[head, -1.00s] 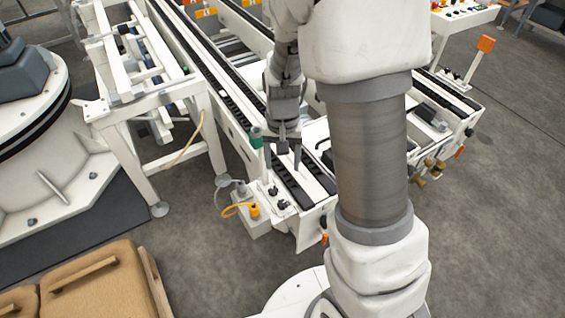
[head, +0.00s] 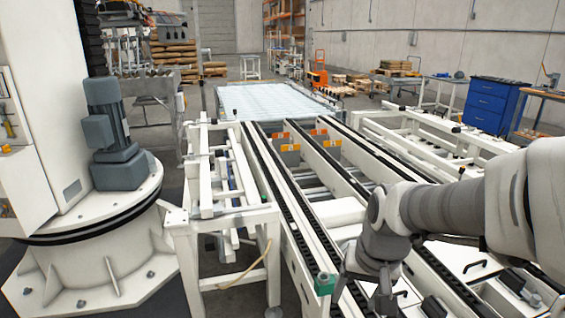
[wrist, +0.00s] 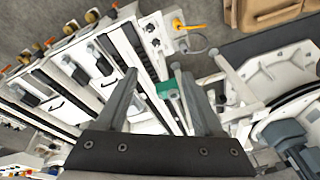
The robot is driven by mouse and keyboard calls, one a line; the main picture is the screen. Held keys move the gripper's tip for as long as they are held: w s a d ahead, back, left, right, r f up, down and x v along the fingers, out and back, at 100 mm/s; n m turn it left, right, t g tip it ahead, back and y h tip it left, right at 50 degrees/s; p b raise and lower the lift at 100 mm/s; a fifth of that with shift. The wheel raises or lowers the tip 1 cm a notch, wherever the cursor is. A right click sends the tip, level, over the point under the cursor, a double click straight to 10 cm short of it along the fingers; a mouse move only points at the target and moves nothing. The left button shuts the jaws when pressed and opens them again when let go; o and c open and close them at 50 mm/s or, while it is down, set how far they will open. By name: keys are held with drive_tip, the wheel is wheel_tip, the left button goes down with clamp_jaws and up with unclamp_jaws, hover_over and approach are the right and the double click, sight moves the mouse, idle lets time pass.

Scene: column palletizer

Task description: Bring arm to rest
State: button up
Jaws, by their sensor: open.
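My gripper (head: 372,290) hangs at the lower right of the head view, above the near end of the conveyor (head: 300,235). My arm reaches it from the right edge. In the wrist view my gripper (wrist: 160,90) shows two grey fingers spread apart, with nothing between them. The conveyor frame and a small green box (wrist: 167,90) lie below and beyond the fingers. The green box also shows in the head view (head: 325,284), just left of my gripper. I cannot tell how high my gripper is above the conveyor.
A white machine base with a grey motor (head: 112,135) stands at the left. A white side frame (head: 222,200) borders the conveyor. A blue cabinet (head: 492,103) stands at the far right. Brown sacks (wrist: 270,12) show in the wrist view.

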drive_tip(key=s+r+n+t, duration=0.2)
drive_tip(key=s+r+t, duration=0.1)
drive_tip(key=s+r, duration=0.6)
wheel_tip(320, 180, up, 14)
drive_tip(key=s+p, duration=0.1)
drive_tip(key=p, duration=1.3)
drive_tip(key=shift+s+d+h, duration=0.2)
drive_tip(key=shift+d+h, duration=0.15)
drive_tip(key=shift+h, duration=0.05)
drive_tip(key=shift+a+f, duration=0.1)
drive_tip(key=shift+f, duration=0.05)
